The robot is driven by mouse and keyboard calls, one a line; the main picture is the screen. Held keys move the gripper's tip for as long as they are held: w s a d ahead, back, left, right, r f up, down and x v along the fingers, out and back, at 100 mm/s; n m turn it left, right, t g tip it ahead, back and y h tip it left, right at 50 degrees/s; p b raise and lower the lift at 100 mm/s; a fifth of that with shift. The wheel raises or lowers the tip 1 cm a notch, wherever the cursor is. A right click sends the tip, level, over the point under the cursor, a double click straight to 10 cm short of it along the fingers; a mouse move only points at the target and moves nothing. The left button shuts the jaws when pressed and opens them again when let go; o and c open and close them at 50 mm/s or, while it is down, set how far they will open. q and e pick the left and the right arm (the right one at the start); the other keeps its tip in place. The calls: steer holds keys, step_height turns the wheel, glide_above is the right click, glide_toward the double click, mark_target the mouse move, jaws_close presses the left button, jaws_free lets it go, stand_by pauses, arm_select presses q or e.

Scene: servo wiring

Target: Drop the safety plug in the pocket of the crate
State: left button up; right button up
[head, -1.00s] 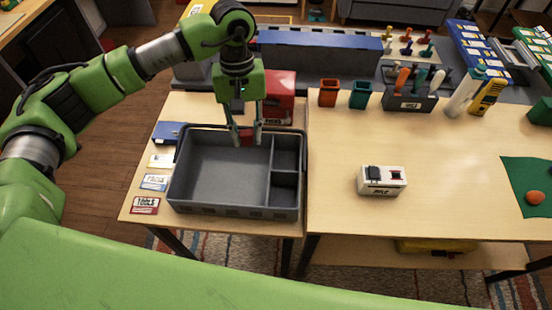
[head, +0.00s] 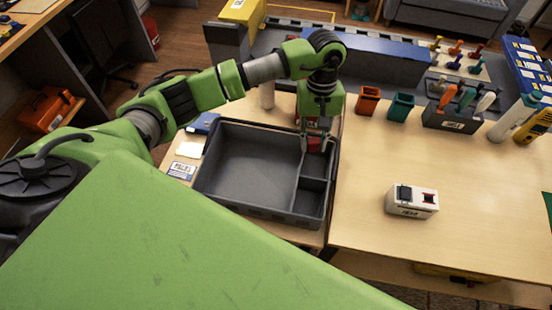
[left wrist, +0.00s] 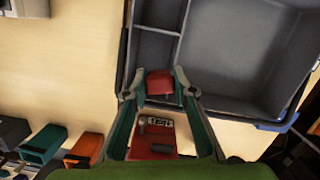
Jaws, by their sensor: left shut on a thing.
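The safety plug is a small red block (head: 315,146), held between the fingertips of my left gripper (head: 318,138). It also shows in the left wrist view (left wrist: 160,82), with a finger on each side. The grey crate (head: 262,212) has one large compartment at left and two small pockets at right. The plug hangs over the back right pocket (head: 318,163), near the crate's back wall; its exact height above the pocket is hard to tell. In the left wrist view this pocket (left wrist: 154,48) lies just beyond the plug. My right gripper is not in view.
A red box (left wrist: 153,137) stands behind the crate, close below my gripper. An orange bin (head: 367,100) and a teal bin (head: 400,107) stand to the right. A white switch box (head: 412,200) sits on the right table, with clear surface around it.

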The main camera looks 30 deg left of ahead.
arm_select(q)
steer(key=shift+s+f, duration=0.1)
steer(key=shift+f, duration=0.05)
steer(key=o, duration=1.2)
step_height(320, 180, up, 12)
steer(key=w, duration=0.1)
steer(key=shift+w+a, duration=0.3)
steer(key=shift+a, duration=0.15)
steer(key=shift+f, duration=0.15)
